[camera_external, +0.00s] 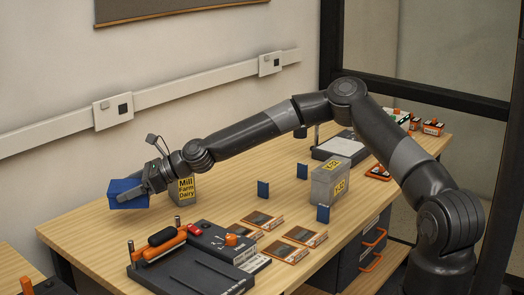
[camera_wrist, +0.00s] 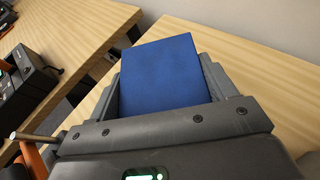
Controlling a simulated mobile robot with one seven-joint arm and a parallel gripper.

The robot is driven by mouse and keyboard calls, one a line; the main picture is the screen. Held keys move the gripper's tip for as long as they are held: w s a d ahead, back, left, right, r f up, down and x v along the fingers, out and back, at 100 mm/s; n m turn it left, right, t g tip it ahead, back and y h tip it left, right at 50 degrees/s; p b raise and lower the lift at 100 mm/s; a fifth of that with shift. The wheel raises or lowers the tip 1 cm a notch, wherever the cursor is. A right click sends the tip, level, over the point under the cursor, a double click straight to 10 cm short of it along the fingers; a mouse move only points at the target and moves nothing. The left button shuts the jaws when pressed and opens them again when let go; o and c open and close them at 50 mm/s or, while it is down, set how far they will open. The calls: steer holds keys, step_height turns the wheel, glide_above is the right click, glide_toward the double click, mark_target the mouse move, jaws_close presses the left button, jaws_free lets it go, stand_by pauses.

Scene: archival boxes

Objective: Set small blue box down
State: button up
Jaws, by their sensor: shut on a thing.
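The small blue box (camera_external: 126,194) is at the far left end of the wooden table, in the external view. My gripper (camera_external: 150,185) is shut on it, with fingers on its sides. In the wrist view the blue box (camera_wrist: 160,72) sits between the two fingers of my gripper (camera_wrist: 160,85), its flat blue face toward the camera. The wooden table (camera_wrist: 230,50) shows beyond and beside it. I cannot tell whether the underside of the box touches the table.
A grey box labelled "Mill Farm Dairy" (camera_external: 184,189) stands just right of my gripper. A grey box labelled 1-32 (camera_external: 330,182) and small blue upright pieces (camera_external: 263,190) stand farther right. Bare tabletop (camera_external: 85,228) lies at the left end.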

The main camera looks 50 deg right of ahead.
mark_target(111, 208)
steer(key=a+f, duration=0.1)
steer(key=a, duration=0.1)
steer(key=w+a+f, duration=0.1)
steer(key=a, duration=0.1)
steer(key=a+f, duration=0.1)
steer(key=shift+w+a+f, duration=0.25)
steer(key=shift+a+f, duration=0.1)
steer(key=shift+a, duration=0.05)
steer(key=shift+f, duration=1.9)
steer(key=shift+f, duration=0.15)
steer(key=o, duration=1.1)
steer(key=shift+s+d+r, duration=0.15)
steer(key=shift+d+r, duration=0.1)
steer(key=v, duration=1.1)
steer(key=shift+s+d+r, duration=0.1)
steer(key=shift+s+r, duration=0.05)
steer(key=shift+s, duration=0.05)
